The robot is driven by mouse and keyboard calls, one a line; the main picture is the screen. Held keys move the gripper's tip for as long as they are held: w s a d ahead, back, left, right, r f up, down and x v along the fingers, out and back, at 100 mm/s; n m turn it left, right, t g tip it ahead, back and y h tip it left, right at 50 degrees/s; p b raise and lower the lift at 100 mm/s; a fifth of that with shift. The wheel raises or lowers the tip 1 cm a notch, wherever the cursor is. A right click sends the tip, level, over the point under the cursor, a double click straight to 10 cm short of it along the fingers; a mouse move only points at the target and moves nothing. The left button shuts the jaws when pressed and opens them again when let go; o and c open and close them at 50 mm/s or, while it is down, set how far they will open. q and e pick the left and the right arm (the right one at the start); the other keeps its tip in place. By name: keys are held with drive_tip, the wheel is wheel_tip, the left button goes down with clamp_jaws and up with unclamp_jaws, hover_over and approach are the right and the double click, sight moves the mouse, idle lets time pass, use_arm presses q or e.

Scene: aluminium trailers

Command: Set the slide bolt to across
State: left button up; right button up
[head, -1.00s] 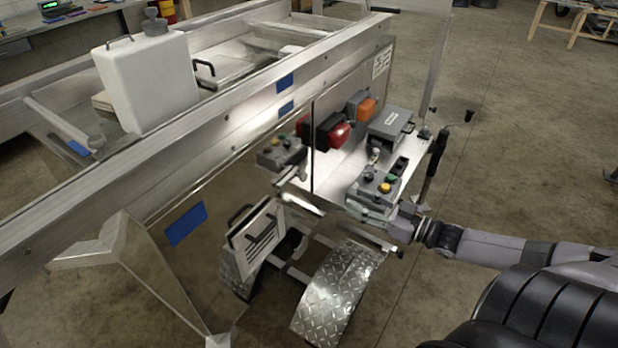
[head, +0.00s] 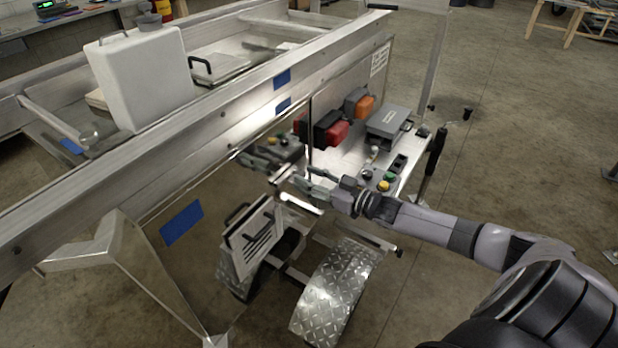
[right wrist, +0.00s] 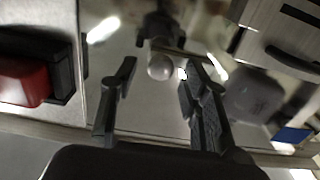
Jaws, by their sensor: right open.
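My right gripper (head: 314,181) is open beside the trailer's shiny side panel, its fingers pointing left toward the panel. In the right wrist view the open gripper (right wrist: 158,80) has a round grey knob (right wrist: 160,66) between its fingertips, with a gap on each side. The knob sits at a thin bar against the shiny metal and looks like the slide bolt's handle. In the head view the bolt is too small and too close to my fingers to tell its position. My left gripper is not in view.
A red lamp (head: 337,133) and an orange lamp (head: 365,106) are near the gripper. A shelf holds a grey box (head: 390,121) and a yellow button (head: 384,185). A tread-plate mudguard (head: 338,285) stands below. A white canister (head: 142,80) is on the trailer.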

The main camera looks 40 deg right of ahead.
sight(279, 185)
drive_tip(key=shift+w+a, duration=0.1)
drive_tip(key=shift+w, duration=0.1)
drive_tip(key=shift+c, duration=0.4)
clamp_jaws()
idle(0.4)
drive_tip(key=a+p, duration=0.1)
drive_tip(key=s+a+p, duration=0.1)
drive_tip(key=a, duration=0.1)
drive_tip(key=s+a+p, duration=0.1)
drive_tip(key=a+p, duration=0.1)
drive_tip(key=shift+s+r, duration=0.1)
drive_tip(key=shift+r, duration=0.05)
drive_tip(key=shift+s+a, duration=0.15)
drive_tip(key=shift+a, duration=0.2)
drive_tip(key=shift+f, duration=0.25)
